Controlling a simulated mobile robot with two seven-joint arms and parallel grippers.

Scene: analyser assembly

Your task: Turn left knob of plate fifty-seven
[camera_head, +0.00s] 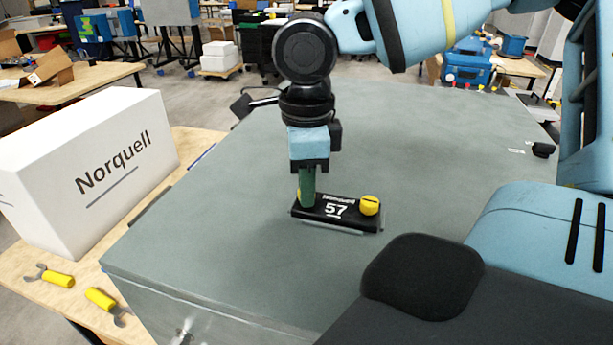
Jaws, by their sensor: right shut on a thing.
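A black plate marked 57 (338,211) lies on the grey cabinet top, with a yellow knob at each end. The right knob (370,205) is in full view, with a dark slot across its top. The left knob (299,194) is mostly hidden behind green fingers; only a yellow sliver shows at their left edge. My right gripper (307,200) points straight down at the plate's left end and is shut on the left knob. My left gripper is not in view.
A white Norquell box (95,165) stands on a wooden table to the left, beside two yellow-handled tools (57,278). The grey cabinet top (225,215) is clear around the plate. A small black part (543,150) sits at its far right.

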